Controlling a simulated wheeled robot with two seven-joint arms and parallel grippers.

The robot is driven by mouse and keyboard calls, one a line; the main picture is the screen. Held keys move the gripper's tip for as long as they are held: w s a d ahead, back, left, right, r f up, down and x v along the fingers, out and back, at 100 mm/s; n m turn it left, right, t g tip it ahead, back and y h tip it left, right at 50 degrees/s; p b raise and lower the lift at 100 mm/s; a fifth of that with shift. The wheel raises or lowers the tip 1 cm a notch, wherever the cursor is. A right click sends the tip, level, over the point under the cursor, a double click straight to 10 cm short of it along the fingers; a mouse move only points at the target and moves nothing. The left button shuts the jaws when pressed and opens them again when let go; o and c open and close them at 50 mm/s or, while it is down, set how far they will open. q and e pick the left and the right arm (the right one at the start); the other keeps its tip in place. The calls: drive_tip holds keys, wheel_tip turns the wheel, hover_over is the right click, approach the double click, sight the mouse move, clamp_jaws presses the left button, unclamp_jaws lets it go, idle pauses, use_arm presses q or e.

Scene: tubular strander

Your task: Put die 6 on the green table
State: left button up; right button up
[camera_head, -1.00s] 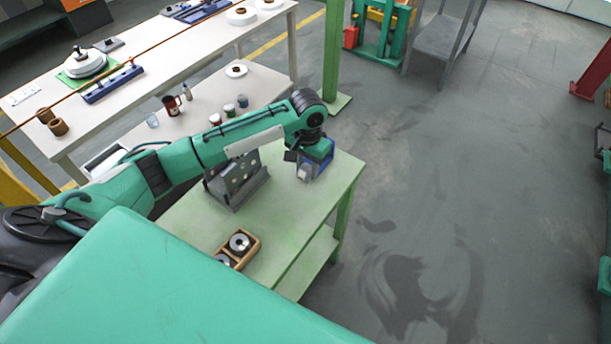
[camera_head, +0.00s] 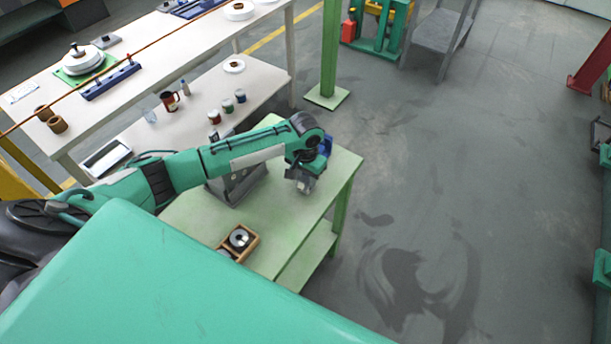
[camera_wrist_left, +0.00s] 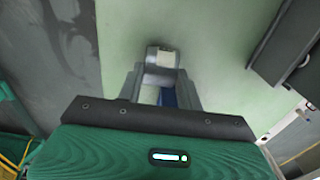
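The green table (camera_head: 285,228) stands in the middle of the head view, its pale green top also filling much of the left wrist view (camera_wrist_left: 222,55). My left gripper (camera_head: 302,186) is over its right part, fingers pointing down. In the left wrist view the fingers (camera_wrist_left: 163,72) close around a small grey metallic piece (camera_wrist_left: 160,74), which I take to be die 6; its number is not legible. A blue patch shows between the fingers. Whether the piece touches the tabletop is unclear. My right gripper is not in view.
A dark grey plate holder (camera_head: 238,187) stands left of my gripper, partly behind my arm. A wooden tray (camera_head: 238,243) with a metal ring sits at the front edge. The white bench (camera_head: 130,118) carries cups. The table's right side is clear.

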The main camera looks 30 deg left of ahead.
sight(306, 181)
use_arm(q)
drive_tip(key=o, duration=0.4)
drive_tip(key=shift+o, duration=0.2)
wheel_tip(306, 181, up, 12)
drive_tip(key=b, duration=0.2)
drive_tip(key=shift+r, duration=0.15)
drive_tip(key=shift+s+d, duration=0.1)
